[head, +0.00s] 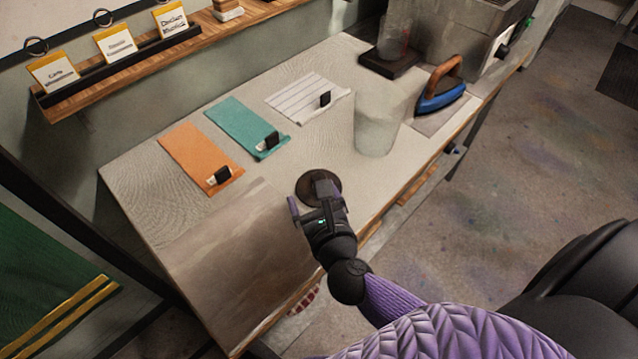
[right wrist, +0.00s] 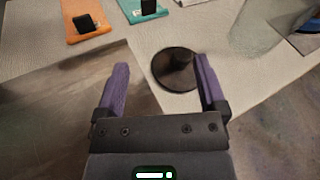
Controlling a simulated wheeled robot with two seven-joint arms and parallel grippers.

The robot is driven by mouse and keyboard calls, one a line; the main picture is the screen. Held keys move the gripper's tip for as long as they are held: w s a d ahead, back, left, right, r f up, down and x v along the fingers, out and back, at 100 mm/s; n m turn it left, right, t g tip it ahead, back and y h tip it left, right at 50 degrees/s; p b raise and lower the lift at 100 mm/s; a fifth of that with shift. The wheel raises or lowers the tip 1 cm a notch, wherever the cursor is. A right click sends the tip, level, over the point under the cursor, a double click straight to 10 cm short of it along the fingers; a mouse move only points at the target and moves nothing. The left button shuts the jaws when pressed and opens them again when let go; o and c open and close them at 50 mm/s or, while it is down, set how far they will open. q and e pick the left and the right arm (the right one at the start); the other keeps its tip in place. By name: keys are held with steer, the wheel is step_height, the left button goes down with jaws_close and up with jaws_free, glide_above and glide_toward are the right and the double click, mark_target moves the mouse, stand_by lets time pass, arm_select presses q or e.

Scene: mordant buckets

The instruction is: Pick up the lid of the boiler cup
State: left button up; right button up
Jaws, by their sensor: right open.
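The lid (head: 304,184) is a dark round disc lying on the pale worktop, partly hidden behind my right gripper in the head view. In the right wrist view the lid (right wrist: 177,70) shows a raised knob in its middle. My right gripper (head: 309,197) is open and empty, with its purple fingers pointing toward the lid. In the right wrist view the lid lies beyond the gripper (right wrist: 162,66), closer to the right finger than the left. A translucent cup (head: 378,125) stands behind the lid to the right. My left gripper is out of view.
Orange (head: 195,155), teal (head: 240,123) and striped white (head: 300,95) cloths with black clips lie to the left and back. A brown sheet (head: 225,260) covers the front left. A blue iron (head: 440,95) and another clear vessel (head: 396,38) on a dark base stand at the back right.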

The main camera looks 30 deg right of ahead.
mark_target(304, 187)
steer(key=d+f+m, duration=0.1)
steer(key=f+m+g+h, duration=0.1)
steer(key=d+f+m+g, duration=0.1)
steer(key=f, duration=0.1)
steer(key=shift+s+d+m+h, duration=0.2)
steer(key=shift+d+m+h, duration=0.1)
steer(key=shift+h, duration=0.1)
steer(key=shift+g, duration=0.3)
steer(key=b+x, duration=0.3)
steer(key=x, duration=0.6)
steer(key=shift+w+f, duration=0.1)
jaws_close()
